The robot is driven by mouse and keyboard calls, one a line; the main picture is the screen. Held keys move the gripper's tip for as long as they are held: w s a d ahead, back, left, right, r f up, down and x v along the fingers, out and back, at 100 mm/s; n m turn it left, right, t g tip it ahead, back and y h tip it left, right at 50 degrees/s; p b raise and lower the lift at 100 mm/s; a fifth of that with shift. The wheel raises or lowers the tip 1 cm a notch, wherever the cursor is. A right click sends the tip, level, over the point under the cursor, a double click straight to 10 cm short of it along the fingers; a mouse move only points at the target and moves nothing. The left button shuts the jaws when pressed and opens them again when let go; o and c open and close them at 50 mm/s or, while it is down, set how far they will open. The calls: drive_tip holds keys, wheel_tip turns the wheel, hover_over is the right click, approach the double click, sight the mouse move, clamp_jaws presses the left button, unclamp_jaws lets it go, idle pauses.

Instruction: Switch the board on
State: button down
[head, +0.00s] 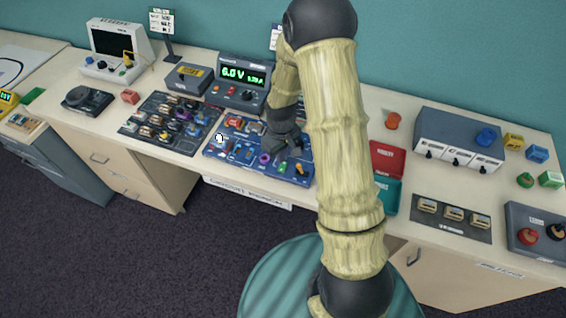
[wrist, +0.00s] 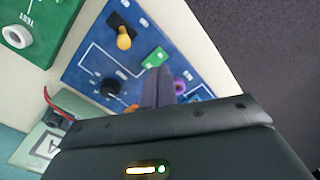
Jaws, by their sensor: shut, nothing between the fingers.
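The blue board (head: 235,166) lies on the bench under my arm. In the wrist view the blue board (wrist: 84,66) shows a black switch with an orange-yellow lever (wrist: 124,41), a green block (wrist: 155,58), a black knob (wrist: 112,88) and a purple ring (wrist: 180,86). My gripper (head: 281,153) is over the board's right half in the head view. Its fingers (wrist: 158,76) are together and empty, beside the green block and purple ring in the wrist view. Whether they touch the board cannot be told. My arm and gripper hide part of the board.
A power supply (head: 242,77) reading 6.0 V stands behind the board. A dark component board (head: 150,134) lies to its left. Red and teal boxes (head: 386,159) lie to its right, partly behind my arm. The bench's front edge is close to the board.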

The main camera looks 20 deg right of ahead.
drive_tip(key=shift+r+p, duration=0.65)
drive_tip(key=shift+r, duration=0.5)
wheel_tip(320, 180, up, 10)
drive_tip(key=m+t, duration=0.1)
drive_tip(key=m, duration=0.1)
hover_over(282, 170)
drive_tip(key=s, duration=0.6)
drive_tip(key=s+r+m+t, duration=0.1)
drive_tip(key=s+r+m, duration=0.1)
drive_tip(key=s+r, duration=0.4)
drive_tip(key=shift+s+r+m+t, duration=0.2)
drive_tip(key=shift+s+m+t, duration=0.15)
drive_tip(key=shift+s, duration=0.75)
